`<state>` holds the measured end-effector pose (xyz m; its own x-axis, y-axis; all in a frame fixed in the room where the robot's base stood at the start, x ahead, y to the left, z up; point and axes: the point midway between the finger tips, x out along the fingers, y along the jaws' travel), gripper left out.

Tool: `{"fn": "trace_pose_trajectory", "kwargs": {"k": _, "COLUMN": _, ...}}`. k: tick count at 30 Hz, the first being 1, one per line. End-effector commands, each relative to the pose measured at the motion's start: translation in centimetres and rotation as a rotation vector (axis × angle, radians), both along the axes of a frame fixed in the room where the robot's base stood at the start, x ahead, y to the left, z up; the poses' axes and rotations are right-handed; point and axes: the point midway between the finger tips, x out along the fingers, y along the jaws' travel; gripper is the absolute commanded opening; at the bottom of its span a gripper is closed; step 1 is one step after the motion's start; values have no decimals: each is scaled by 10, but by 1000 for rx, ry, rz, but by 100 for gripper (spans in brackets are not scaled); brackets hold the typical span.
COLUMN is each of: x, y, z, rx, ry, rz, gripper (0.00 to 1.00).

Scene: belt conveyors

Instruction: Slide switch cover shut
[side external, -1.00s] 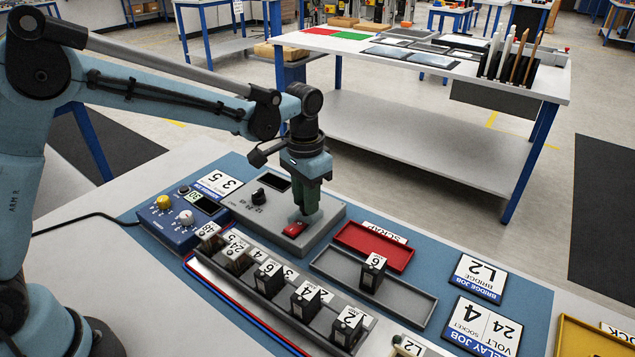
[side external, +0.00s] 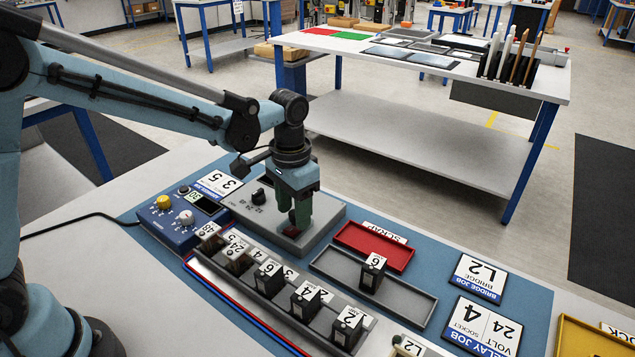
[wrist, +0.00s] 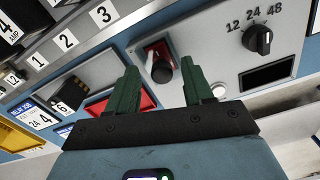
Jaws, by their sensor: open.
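The grey switch box (side external: 325,215) stands on the blue mat. In the wrist view, its panel (wrist: 215,50) carries a red, dark-edged switch area (wrist: 155,48) with a black, round-ended knob standing up from it (wrist: 162,72). I cannot tell clearly which part is the cover or how far it is slid. My gripper (side external: 299,224) is low over the red part of the box and hides most of it in the side view. In the wrist view my gripper (wrist: 161,75) is open, its green fingers on either side of the knob, with gaps visible.
A dial marked 12, 24, 48 (wrist: 257,39) and a white button (wrist: 218,90) are close to the fingers. A red scrap tray (side external: 349,238), a grey tray (side external: 408,302) and a rack of black relays (side external: 262,283) are nearby. A blue control unit (side external: 160,224) is at left.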

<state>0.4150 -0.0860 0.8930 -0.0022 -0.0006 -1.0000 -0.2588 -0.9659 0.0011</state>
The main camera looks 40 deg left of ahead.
Motion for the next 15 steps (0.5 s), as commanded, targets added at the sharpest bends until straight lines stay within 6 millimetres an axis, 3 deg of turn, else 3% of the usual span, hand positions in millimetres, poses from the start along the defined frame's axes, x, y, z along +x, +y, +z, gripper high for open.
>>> {"fn": "trace_pose_trajectory", "kwargs": {"k": 8, "x": 1, "y": 0, "z": 12, "rx": 1, "ry": -1, "rz": 1, "gripper": 51}}
{"fn": "trace_pose_trajectory", "kwargs": {"k": 15, "x": 0, "y": 0, "z": 53, "rx": 1, "ry": -1, "rz": 0, "gripper": 51}}
